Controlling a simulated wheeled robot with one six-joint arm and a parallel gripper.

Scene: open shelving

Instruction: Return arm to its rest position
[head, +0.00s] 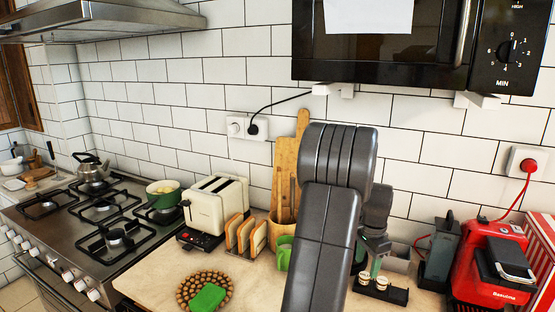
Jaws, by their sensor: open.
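My arm (325,220) rises from the bottom of the head view, bends at the top in front of the tiled wall, and folds down behind itself. Its far end shows just right of the upper link. My gripper (370,262) is small and partly hidden there, above the counter near a dark stand with small cups (380,290). The gripper is open, and nothing is seen held in it.
A microwave (385,45) hangs above the arm. A stove (110,235) stands left.

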